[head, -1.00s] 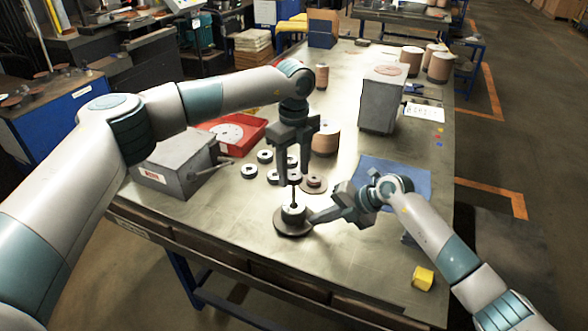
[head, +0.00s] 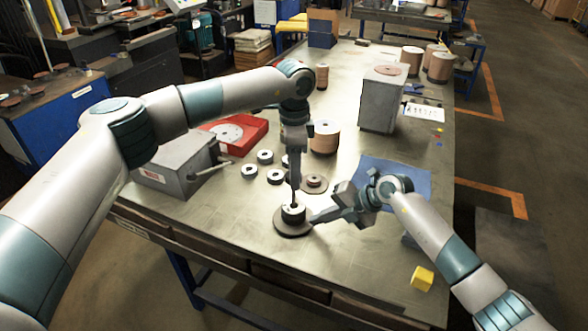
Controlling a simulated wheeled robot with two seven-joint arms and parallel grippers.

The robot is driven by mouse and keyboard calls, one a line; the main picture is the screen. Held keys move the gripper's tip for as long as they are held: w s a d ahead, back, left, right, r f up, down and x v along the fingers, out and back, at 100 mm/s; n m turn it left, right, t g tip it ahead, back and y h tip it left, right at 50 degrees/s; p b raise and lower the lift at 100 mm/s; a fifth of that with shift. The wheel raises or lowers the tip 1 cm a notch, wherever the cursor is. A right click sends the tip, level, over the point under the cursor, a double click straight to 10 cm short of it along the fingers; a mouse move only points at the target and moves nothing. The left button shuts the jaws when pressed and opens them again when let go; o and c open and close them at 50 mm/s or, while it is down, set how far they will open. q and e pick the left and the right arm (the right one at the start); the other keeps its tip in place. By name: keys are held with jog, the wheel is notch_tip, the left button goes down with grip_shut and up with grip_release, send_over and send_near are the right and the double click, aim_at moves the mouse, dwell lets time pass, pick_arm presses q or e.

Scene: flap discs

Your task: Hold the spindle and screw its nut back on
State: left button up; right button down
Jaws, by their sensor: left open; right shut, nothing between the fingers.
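The spindle (head: 293,213) stands upright near the front edge of the table, a pale and dark ringed hub on a round brown base (head: 292,229). My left gripper (head: 294,198) points straight down over the spindle's top and is open, seen edge-on. Its fingers cover the tip, so I cannot make out the nut there. My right gripper (head: 316,219) comes in low from the right and is shut on nothing. Its fingertips are close to the right side of the spindle; I cannot tell whether they touch it.
Several ringed discs (head: 249,171) lie behind the spindle, with another hub (head: 314,182) on a brown disc. A grey box (head: 176,166) and red tray (head: 236,128) are left. A blue mat (head: 394,180) and yellow block (head: 422,279) are right.

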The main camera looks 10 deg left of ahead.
dwell(0.5)
pick_arm(q)
jog(key=c, duration=0.8)
jog(key=shift+o, duration=0.2)
jog(key=m, duration=2)
jog(key=shift+f+m, duration=0.1)
jog(key=shift+m, duration=0.3)
jog(key=m, duration=0.8)
jog(key=shift+f, duration=0.1)
